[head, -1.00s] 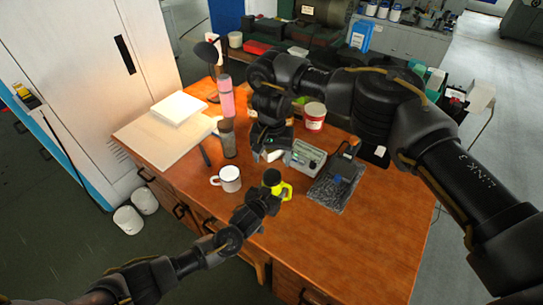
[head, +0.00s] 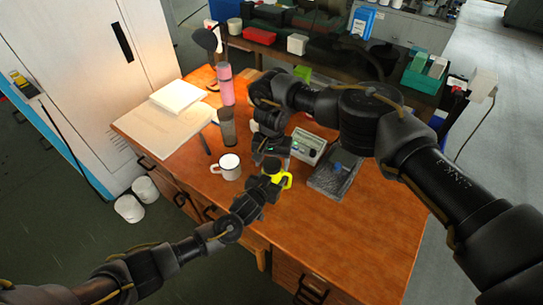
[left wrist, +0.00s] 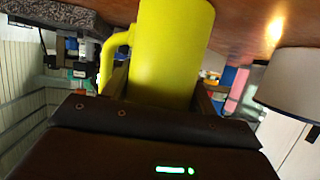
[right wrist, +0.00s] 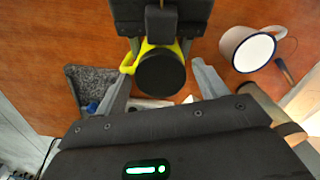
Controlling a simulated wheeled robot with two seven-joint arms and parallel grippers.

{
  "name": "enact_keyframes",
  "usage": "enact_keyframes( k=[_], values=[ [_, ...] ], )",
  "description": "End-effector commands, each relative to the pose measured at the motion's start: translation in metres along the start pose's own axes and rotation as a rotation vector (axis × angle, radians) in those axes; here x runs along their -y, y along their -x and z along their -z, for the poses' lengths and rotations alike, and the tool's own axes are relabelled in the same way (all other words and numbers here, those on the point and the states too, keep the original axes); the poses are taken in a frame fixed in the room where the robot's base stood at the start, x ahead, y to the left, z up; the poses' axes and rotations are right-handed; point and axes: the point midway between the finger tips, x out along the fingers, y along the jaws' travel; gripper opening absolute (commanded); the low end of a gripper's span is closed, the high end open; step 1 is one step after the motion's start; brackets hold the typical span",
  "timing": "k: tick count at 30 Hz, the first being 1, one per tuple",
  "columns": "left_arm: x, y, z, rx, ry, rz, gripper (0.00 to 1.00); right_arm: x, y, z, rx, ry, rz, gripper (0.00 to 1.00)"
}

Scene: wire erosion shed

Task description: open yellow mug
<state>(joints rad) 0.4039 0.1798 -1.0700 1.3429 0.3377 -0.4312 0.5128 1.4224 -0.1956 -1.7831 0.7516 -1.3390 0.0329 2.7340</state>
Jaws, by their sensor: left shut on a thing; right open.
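The yellow mug (head: 287,180) is near the front of the wooden desk, partly hidden by my grippers in the head view. Its yellow side (left wrist: 172,50) fills the top of the left wrist view, with the handle on the left. My left gripper (head: 267,188) is shut on the mug from the front. The mug's round dark lid (right wrist: 161,73) faces the right wrist camera. My right gripper (right wrist: 162,82) is open over the mug, its two fingers on either side of the lid. Any contact with the lid cannot be told.
A white enamel mug (head: 229,172) stands close on the left. A grey instrument box (head: 307,147) and a dark mottled slab (head: 333,178) lie to the right and behind. A brown-grey tumbler (head: 227,130) and pink bottle (head: 225,85) stand farther back. The desk's right front is clear.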

Motion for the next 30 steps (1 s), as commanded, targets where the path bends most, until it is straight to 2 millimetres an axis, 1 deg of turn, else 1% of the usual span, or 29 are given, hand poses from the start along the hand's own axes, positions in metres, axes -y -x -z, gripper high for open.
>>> enact_keyframes(
  k=[7, 8, 17, 18, 20, 23, 27, 30],
  values=[
    [-0.0001, -0.0001, 0.0017, -0.003, 0.001, 0.0, 0.0, 0.0002, -0.0008, -0.0001, 0.0, 0.001, 0.0, 0.72],
    [-0.0001, -0.0001, 0.0017, -0.003, 0.001, 0.0, 0.0, 0.0001, -0.0008, -0.0001, 0.0, 0.001, 0.0, 0.69],
    [-0.0001, -0.0001, 0.0017, -0.003, 0.001, 0.0, 0.0, 0.0, -0.0007, -0.0001, 0.0, 0.0, 0.0, 0.3],
    [-0.0001, -0.0001, 0.0017, -0.003, 0.001, 0.0, 0.0, -0.0001, -0.0006, -0.0001, 0.0, 0.001, 0.0, 0.27],
    [0.0, -0.0001, 0.0017, -0.003, 0.001, 0.0, 0.0, -0.0001, -0.0006, -0.0001, 0.001, 0.015, 0.0, 0.27],
    [0.0, -0.0001, 0.0017, -0.003, 0.001, 0.0, 0.0, -0.0006, -0.0007, 0.0, 0.001, 0.121, -0.001, 0.27],
    [0.0001, -0.0001, 0.0016, -0.003, 0.001, 0.0, 0.0, -0.0012, -0.0005, 0.0, 0.003, 0.368, -0.001, 0.27],
    [0.0002, -0.0001, 0.0016, -0.003, 0.001, 0.0, 0.0, -0.0015, -0.0004, 0.0001, 0.003, 0.507, -0.001, 0.27]
  ],
)
